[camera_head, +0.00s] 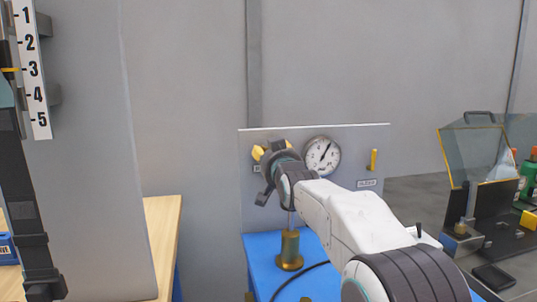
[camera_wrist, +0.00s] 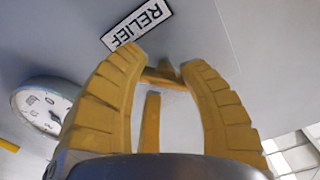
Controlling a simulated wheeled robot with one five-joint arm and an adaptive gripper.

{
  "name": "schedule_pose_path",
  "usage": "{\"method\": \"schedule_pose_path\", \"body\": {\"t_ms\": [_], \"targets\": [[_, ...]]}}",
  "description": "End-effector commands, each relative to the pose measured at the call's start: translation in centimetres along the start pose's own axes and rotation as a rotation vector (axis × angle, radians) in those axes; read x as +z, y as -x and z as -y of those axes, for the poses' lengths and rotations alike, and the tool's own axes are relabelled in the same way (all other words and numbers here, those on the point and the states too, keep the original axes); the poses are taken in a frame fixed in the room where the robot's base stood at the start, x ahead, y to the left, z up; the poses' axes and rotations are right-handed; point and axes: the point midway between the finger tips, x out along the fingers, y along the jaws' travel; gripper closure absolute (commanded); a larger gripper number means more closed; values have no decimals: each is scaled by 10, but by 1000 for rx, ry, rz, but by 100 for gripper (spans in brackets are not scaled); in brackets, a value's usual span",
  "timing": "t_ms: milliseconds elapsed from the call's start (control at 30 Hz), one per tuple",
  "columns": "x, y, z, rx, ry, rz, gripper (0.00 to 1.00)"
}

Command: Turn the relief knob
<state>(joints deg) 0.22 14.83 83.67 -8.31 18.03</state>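The relief knob (camera_wrist: 163,76) is a yellow piece on the grey panel (camera_head: 352,150), seen between my fingers in the wrist view. A thin yellow bar (camera_wrist: 151,122) shows just below it, and I cannot tell if it is part of the knob. The RELIEF label (camera_wrist: 137,26) is beside it, tilted. My gripper (camera_wrist: 164,60) has its two yellow, ribbed fingers spread on either side of the knob. I cannot tell whether they touch it. In the head view my gripper (camera_head: 272,150) is at the panel's left part and hides the knob.
A round gauge (camera_head: 322,155) is right of my gripper, with a yellow lever (camera_head: 374,159) farther right. A brass cylinder (camera_head: 290,250) stands on the blue bench (camera_head: 258,262) below. A clear-shielded device (camera_head: 472,160) stands at right, and a wooden table (camera_head: 162,235) at left.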

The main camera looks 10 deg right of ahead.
Motion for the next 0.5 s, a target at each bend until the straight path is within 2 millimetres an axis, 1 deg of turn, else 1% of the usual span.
{"method": "schedule_pose_path", "body": {"t_ms": [33, 167, 500], "targets": [[0, 0, 1, -2, 0, -1, 58], [-1, 0, 2, -3, 0, -2, 47], [-1, 3, 3, -4, 0, -2, 47]]}}
